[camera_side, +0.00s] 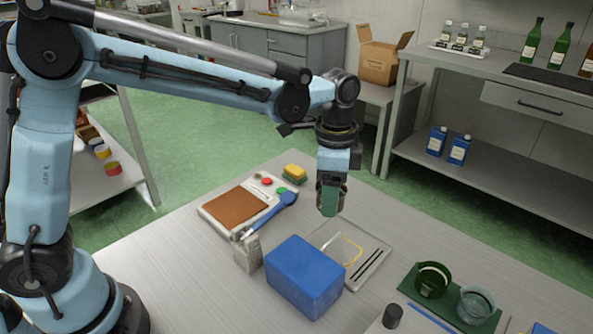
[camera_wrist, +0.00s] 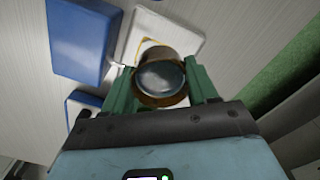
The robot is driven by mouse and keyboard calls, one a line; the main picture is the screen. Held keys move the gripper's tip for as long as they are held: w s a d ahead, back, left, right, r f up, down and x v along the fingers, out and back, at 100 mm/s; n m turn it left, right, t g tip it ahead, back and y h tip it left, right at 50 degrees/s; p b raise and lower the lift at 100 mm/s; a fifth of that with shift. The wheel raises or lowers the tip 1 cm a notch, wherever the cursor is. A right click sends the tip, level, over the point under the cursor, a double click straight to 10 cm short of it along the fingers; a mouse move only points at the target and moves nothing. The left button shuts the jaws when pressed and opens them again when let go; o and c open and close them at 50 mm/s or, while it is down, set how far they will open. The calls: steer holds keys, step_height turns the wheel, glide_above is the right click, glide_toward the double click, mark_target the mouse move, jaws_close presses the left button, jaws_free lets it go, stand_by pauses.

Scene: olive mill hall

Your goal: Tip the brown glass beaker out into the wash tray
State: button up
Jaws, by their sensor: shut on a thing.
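My gripper (camera_side: 331,198) is above the table, its green fingers shut on the brown glass beaker (camera_wrist: 158,78). In the wrist view the beaker sits between the fingers, its round mouth facing the camera, with something pale grey and shiny inside. In the side view the fingers mostly hide the beaker, with a bit of brown showing beside them. It looks roughly upright. A pale shallow tray, apparently the wash tray (camera_side: 376,262), lies on the table below the gripper, with a yellow outline and two dark rods in it. It also shows behind the beaker in the wrist view (camera_wrist: 185,30).
A blue box (camera_side: 304,275) stands close by the tray, with a grey carton (camera_side: 248,253) to its left. A white board with a brown pad (camera_side: 236,206) and a blue brush (camera_side: 284,200) lie farther left. A green mat (camera_side: 455,275) holds two glass vessels at right.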

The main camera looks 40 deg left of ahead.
steer(key=shift+s+d+r, duration=0.1)
steer(key=shift+d+r, duration=0.05)
steer(key=shift+d, duration=0.45)
steer(key=shift+w+d+f+m, duration=0.9)
steer(key=shift+d+m, duration=0.6)
steer(key=shift+d, duration=0.85)
steer(key=shift+w+d+f+m, duration=0.65)
steer(key=shift+w+d+m, duration=0.7)
steer(key=shift+d, duration=1.05)
steer(key=shift+w+d+f+m, duration=0.85)
steer(key=shift+d+m, duration=0.8)
steer(key=shift+d, duration=0.7)
steer(key=shift+a, duration=0.1)
steer(key=shift+s+a+f+t+h, duration=0.1)
steer(key=shift+a+f+t+h, duration=0.05)
steer(key=shift+a+f+h, duration=0.4)
steer(key=shift+s+a+f+t+h, duration=0.15)
steer(key=shift+a+f+h, duration=0.2)
steer(key=shift+f, duration=0.25)
steer(key=shift+s+a+r+h, duration=0.1)
steer(key=shift+a+r+h, duration=0.1)
steer(key=shift+a+h, duration=0.5)
steer(key=shift+s+a+r+t+h, duration=0.15)
steer(key=shift+a+t+h, duration=0.1)
steer(key=shift+a+h, duration=0.25)
steer(key=shift+s+a+r+t+h, duration=0.1)
steer(key=shift+a+t+h, duration=0.15)
steer(key=shift+h, duration=0.35)
